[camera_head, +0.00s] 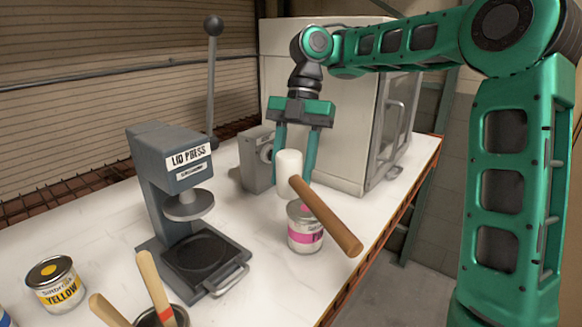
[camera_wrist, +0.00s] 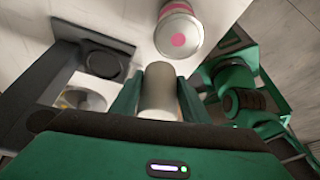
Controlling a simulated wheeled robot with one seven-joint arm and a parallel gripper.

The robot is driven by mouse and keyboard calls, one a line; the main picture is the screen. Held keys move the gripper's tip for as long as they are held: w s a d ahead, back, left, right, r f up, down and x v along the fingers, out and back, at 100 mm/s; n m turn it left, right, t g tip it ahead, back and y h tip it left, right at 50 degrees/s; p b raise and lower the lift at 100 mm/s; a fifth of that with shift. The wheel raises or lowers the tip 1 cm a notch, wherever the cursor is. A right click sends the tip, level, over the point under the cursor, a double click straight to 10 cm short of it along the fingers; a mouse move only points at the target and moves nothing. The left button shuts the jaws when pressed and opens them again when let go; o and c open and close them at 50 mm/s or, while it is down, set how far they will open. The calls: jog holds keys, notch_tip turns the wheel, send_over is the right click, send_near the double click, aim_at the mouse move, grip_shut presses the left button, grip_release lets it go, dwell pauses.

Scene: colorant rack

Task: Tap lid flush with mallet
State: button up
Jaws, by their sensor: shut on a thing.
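My gripper (camera_head: 296,165) is shut on the mallet's pale cylindrical head (camera_head: 289,172), one finger on each side. The mallet's wooden handle (camera_head: 328,217) slants down to the right. A can with a pink label (camera_head: 305,230) stands upright on the table, below and just behind the mallet in the head view. The mallet hides part of its top. In the wrist view the can's lid (camera_wrist: 178,38) shows a pink dot, and the mallet head (camera_wrist: 159,90) is between my fingers, apart from the lid. I cannot tell whether the lid is flush.
A grey lid press (camera_head: 175,200) with a tall lever stands left of the can. A yellow-label can (camera_head: 56,284) and a container with wooden handles (camera_head: 160,316) are at the front left. A white cabinet (camera_head: 330,120) stands behind. The table's right edge (camera_head: 400,228) is near the can.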

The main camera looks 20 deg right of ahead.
jog(key=shift+d+f, duration=0.15)
jog(key=shift+f, duration=1.3)
jog(key=shift+f, duration=0.1)
notch_tip(320, 180, down, 2)
jog(key=shift+s+f, duration=0.1)
jog(key=shift+f, duration=0.15)
jog(key=shift+r, duration=0.1)
jog(key=shift+c, duration=0.6)
jog(key=r, duration=0.2)
jog(key=shift+w+r, duration=0.2)
jog(key=shift+r, duration=0.1)
jog(key=shift+s+r, duration=0.1)
jog(key=shift+r, duration=1.1)
jog(key=shift+s, duration=0.1)
